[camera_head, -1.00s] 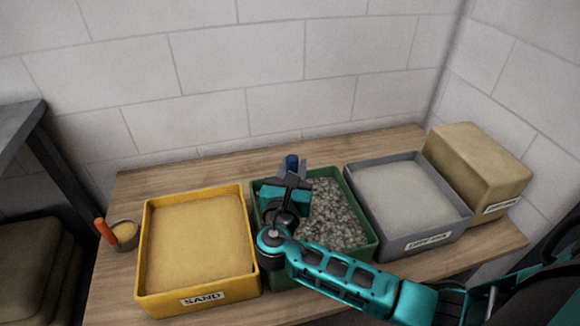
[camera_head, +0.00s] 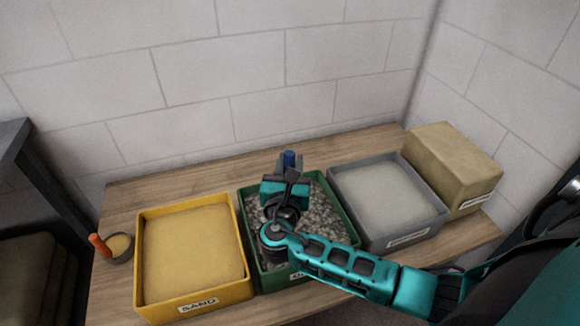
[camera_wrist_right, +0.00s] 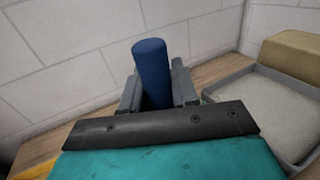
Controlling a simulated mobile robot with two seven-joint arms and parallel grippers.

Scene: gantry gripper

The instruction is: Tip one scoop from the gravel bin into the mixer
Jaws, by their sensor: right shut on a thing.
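The green gravel bin (camera_head: 325,215) stands on the wooden bench, filled with grey gravel. My right gripper (camera_head: 287,170) is over the back left of this bin. It is shut on a blue handle (camera_head: 289,158), probably a scoop's. In the right wrist view the blue handle (camera_wrist_right: 152,72) stands up between the two grey fingers (camera_wrist_right: 158,92). The rest of the held tool is hidden behind the gripper, so I cannot tell whether it carries gravel. The mixer is not clearly identifiable in these views. My left gripper is not in view.
A yellow sand bin (camera_head: 240,283) is left of the gravel, and a grey bin (camera_head: 437,210) of pale powder is right of it. A tan block (camera_head: 455,165) stands at the far right. A scoop with an orange handle (camera_head: 98,246) lies at the left end.

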